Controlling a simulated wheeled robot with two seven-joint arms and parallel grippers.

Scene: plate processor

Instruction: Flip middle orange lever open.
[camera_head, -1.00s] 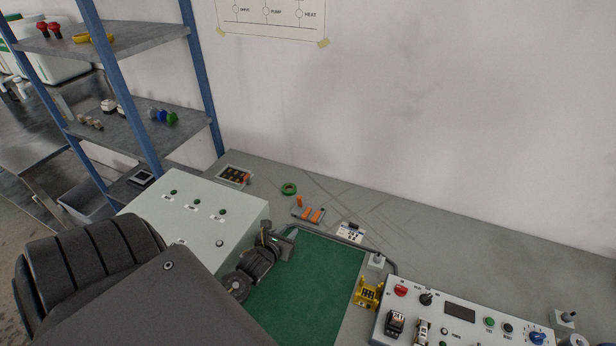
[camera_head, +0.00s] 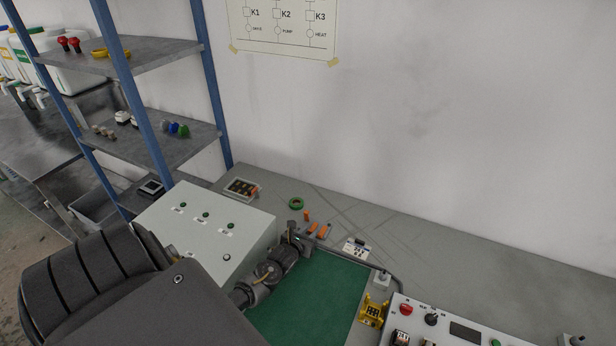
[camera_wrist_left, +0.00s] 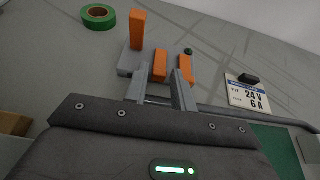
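Three orange levers sit on a small grey block (camera_wrist_left: 128,62). In the left wrist view the left lever (camera_wrist_left: 138,30) stands upright, while the middle lever (camera_wrist_left: 160,64) and right lever (camera_wrist_left: 186,68) lie lower. The middle lever also shows in the head view (camera_head: 310,228). My left gripper (camera_wrist_left: 160,82) is open, its two fingers apart and pointing at the block. The middle lever appears in the gap between the fingertips; I cannot tell if they touch it. In the head view the left gripper (camera_head: 300,236) is just beside the block. My right gripper is not in view.
A green tape ring (camera_head: 296,203) lies behind the levers. A label card (camera_wrist_left: 247,95) reading 24 V 6 A lies to their right. A white box with green buttons (camera_head: 205,232) stands left, a green mat (camera_head: 320,300) in front, and a control panel (camera_head: 465,328) at right.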

